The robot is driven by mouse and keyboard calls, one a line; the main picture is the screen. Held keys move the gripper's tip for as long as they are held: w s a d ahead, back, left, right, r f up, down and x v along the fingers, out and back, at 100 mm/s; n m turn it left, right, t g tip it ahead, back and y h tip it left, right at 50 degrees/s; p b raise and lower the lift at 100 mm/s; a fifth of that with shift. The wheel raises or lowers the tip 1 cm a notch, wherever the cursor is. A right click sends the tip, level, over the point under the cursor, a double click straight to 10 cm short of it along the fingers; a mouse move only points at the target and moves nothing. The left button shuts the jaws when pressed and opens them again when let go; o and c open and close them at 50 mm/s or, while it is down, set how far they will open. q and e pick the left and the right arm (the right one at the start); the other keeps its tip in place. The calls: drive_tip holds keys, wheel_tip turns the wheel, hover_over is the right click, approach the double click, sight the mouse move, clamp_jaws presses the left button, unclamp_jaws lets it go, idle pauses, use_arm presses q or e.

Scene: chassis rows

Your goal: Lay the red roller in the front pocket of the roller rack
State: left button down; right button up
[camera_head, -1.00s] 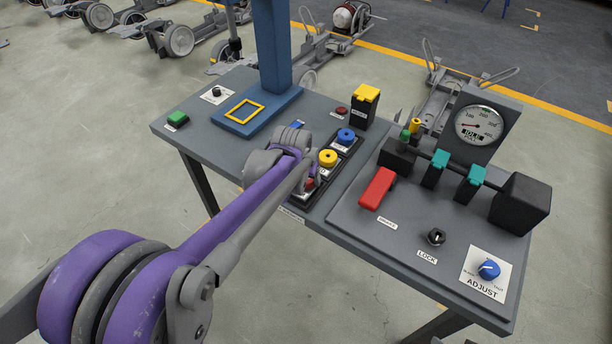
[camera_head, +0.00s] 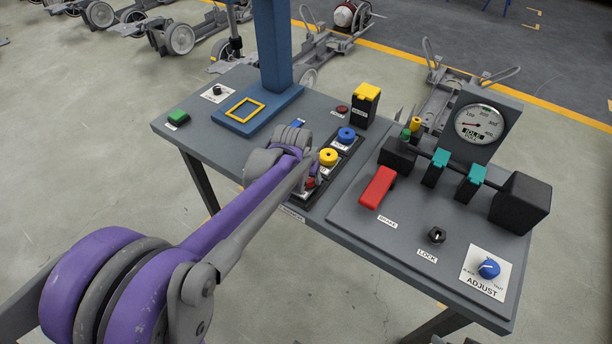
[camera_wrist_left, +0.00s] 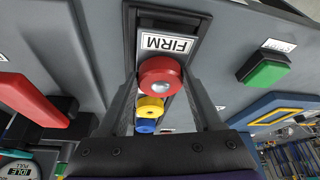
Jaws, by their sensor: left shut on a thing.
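The red roller (camera_wrist_left: 160,80) is between the two fingers of my left gripper (camera_wrist_left: 158,86), which is shut on it. It also shows small beside my left wrist in the head view (camera_head: 310,183). The black roller rack (camera_head: 338,162) runs along the bench, with a yellow roller (camera_head: 328,157) and a blue roller (camera_head: 346,135) behind the red one. The red roller is at the front end of the rack, by the pocket labelled FIRM (camera_wrist_left: 165,43). I cannot tell whether it touches the pocket floor. My left arm hides part of the rack. My right gripper is out of view.
A red brake lever (camera_head: 378,187) and a black-ended bar with teal clamps (camera_head: 435,169) stand right of the rack. A blue post (camera_head: 272,45) and a green button (camera_head: 178,117) are to the left. A yellow-topped block (camera_head: 366,95) stands behind the rack.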

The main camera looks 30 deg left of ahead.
use_arm(q)
drive_tip(key=shift+f, duration=0.2)
drive_tip(key=shift+f+b, duration=0.5)
drive_tip(key=shift+f, duration=0.1)
unclamp_jaws()
drive_tip(key=p+v, duration=0.1)
drive_tip(key=v, duration=1)
drive_tip(key=shift+p, duration=0.3)
drive_tip(key=shift+w, duration=0.1)
drive_tip(key=s+d+m+p, duration=0.1)
drive_tip(key=s+d+p, duration=0.2)
drive_tip(key=s, duration=0.5)
drive_tip(key=s+d+f+m+p, duration=0.1)
drive_tip(key=s+d+p, duration=0.2)
drive_tip(key=s+d, duration=0.3)
drive_tip(key=s, duration=0.3)
drive_tip(key=shift+d+f+t+h, duration=0.3)
drive_tip(key=shift+f+t+h, duration=0.05)
drive_tip(key=shift+t+h, duration=0.05)
